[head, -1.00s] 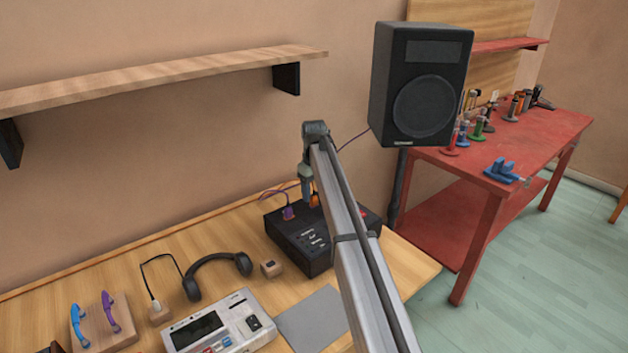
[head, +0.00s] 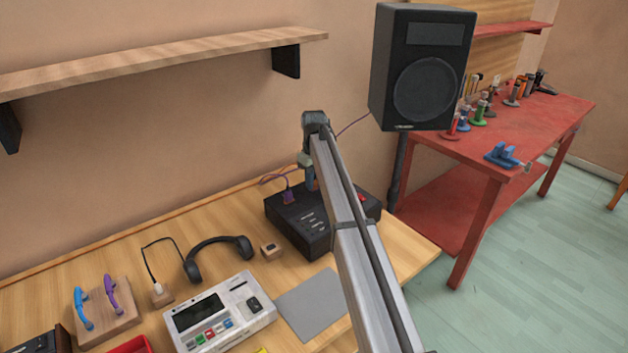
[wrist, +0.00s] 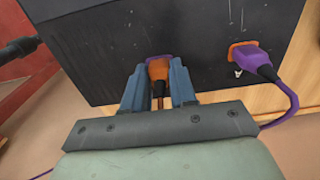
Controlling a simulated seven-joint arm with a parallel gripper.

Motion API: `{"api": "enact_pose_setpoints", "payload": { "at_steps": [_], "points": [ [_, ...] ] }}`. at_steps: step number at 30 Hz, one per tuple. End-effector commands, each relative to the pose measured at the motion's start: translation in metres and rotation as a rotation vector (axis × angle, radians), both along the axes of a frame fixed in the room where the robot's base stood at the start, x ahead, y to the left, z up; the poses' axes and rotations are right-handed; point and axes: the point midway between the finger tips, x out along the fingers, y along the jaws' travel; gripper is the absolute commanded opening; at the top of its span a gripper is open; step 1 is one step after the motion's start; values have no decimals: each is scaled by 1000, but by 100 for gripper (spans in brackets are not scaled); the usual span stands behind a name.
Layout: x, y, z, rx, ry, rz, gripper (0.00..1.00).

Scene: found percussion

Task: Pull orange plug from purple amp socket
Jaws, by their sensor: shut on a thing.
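The orange plug (wrist: 158,70) sits at the purple socket (wrist: 154,59) on the black amp (wrist: 110,45) in the wrist view. My gripper (wrist: 158,82) is shut on this plug, one blue finger on each side, with its dark cable hanging between them. A purple plug (wrist: 258,65) sits in an orange socket (wrist: 238,50) to the right. In the head view the amp (head: 290,225) stands at the back of the wooden table, with the purple plug (head: 288,197) on it. My gripper (head: 310,184) hides the orange plug there.
Headphones (head: 190,268), a small wooden block (head: 271,251), a grey mat (head: 315,302) and a white device (head: 220,312) lie on the table. A speaker (head: 422,65) stands behind my arm at right. A shelf (head: 160,62) hangs above.

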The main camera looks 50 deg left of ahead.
Motion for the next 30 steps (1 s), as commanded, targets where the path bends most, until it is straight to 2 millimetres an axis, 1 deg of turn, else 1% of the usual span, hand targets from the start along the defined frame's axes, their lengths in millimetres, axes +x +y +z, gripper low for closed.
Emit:
{"api": "enact_pose_setpoints", "payload": {
  "at_steps": [1,5,6,14,30],
  "points": [
    [0,0,0,0,0,0,14],
    [0,0,0,0,0,0,2],
    [0,0,0,0,0,0,0],
    [0,0,2,0,0,0,0],
    [0,0,15,0,0,0,0]
  ]
}}
